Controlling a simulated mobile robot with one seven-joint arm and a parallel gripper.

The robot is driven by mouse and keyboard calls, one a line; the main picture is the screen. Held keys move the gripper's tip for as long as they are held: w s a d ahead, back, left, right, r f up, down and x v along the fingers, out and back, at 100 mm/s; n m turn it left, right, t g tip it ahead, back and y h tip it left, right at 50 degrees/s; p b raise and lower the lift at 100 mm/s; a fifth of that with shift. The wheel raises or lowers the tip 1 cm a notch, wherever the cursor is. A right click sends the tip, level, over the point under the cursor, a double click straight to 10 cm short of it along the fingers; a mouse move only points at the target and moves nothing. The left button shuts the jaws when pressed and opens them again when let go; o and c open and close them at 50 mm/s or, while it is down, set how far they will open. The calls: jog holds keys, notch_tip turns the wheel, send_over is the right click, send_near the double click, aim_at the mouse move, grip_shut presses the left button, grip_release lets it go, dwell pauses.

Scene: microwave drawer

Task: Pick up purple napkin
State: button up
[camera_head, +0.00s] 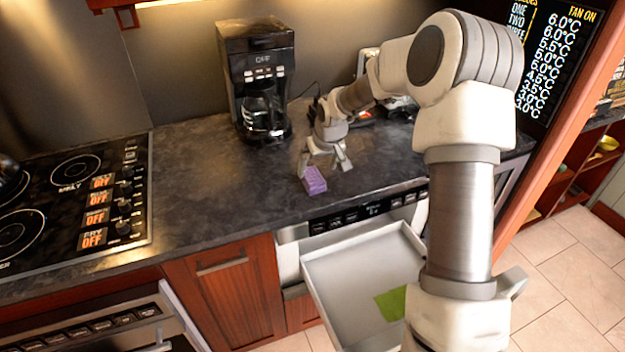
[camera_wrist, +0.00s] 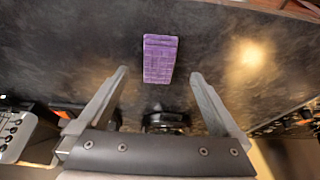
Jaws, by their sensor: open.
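The purple napkin (camera_head: 314,180) is a small purple block-like stack on the dark countertop, near its front edge. My gripper (camera_head: 324,170) is open and empty above the counter, close to the napkin. In the wrist view the napkin (camera_wrist: 160,59) lies beyond my open fingertips (camera_wrist: 158,73), roughly centred between them. I see no contact in the wrist view. In the head view one finger overlaps or is very near the napkin's far side.
A coffee maker (camera_head: 258,80) stands at the back of the counter. A stovetop (camera_head: 75,200) is at the left. An open drawer (camera_head: 335,270) holding a green cloth (camera_head: 391,303) juts out below the counter. Bare counter lies left of the napkin.

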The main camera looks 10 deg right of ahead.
aim_at(314, 177)
jog(key=shift+w+p+x, duration=0.1)
jog(key=shift+p+x, duration=0.05)
jog(key=shift+x, duration=1.65)
jog(key=shift+w+p+x, duration=0.15)
jog(key=shift+x, duration=1.65)
jog(key=shift+r, duration=0.1)
jog(key=c, duration=1.5)
jog(key=shift+r, duration=0.1)
jog(key=shift+r, duration=0.5)
notch_tip(314, 177, up, 3)
jog(key=shift+f, duration=0.15)
jog(key=s+d+r, duration=0.2)
jog(key=d, duration=0.1)
jog(key=s+d+r, duration=0.2)
jog(key=d, duration=0.1)
jog(key=s+d+r, duration=0.2)
jog(key=d+r, duration=0.1)
jog(key=d, duration=0.1)
jog(key=shift+r+b, duration=0.1)
jog(key=shift+b, duration=0.25)
